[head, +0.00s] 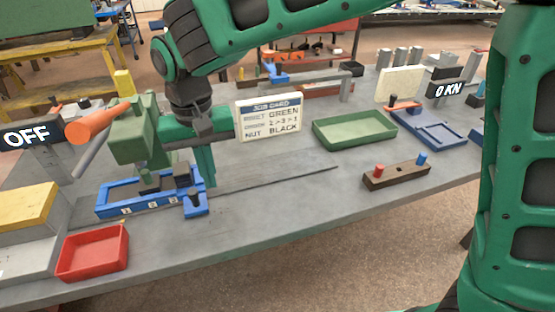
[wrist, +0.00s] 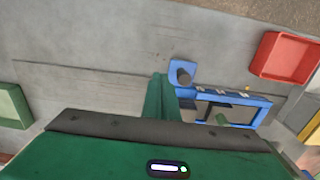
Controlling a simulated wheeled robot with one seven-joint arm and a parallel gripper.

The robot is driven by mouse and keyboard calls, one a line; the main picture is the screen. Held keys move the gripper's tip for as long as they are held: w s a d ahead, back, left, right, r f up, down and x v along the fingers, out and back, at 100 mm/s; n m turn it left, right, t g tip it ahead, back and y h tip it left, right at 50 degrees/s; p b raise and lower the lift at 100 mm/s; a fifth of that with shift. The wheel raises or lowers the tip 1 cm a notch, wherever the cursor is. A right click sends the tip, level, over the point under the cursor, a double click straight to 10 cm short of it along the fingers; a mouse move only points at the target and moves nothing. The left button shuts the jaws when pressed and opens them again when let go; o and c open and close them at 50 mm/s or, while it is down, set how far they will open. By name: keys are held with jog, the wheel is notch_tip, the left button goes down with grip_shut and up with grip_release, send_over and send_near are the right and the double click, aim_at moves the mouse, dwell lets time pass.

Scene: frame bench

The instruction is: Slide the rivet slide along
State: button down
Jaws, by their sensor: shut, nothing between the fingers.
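The rivet slide appears to be the small blue piece with a dark round knob (head: 196,204) at the right end of a blue numbered frame (head: 112,207). It also shows in the wrist view (wrist: 182,74), beside the frame's end. My gripper (head: 207,183) is green, points down and is shut and empty. Its fingertips are close behind and to the right of the knob in the head view. In the wrist view the fingers (wrist: 160,95) stand just left of the blue piece. I cannot tell whether they touch it.
A green press with an orange handle (head: 95,122) stands over the frame. A red tray (head: 93,252) is at front left. A job card (head: 269,118) stands behind my gripper. A thin groove (head: 280,180) runs right across clear bench. A green tray (head: 354,128) lies farther right.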

jog(key=shift+r, duration=2.3)
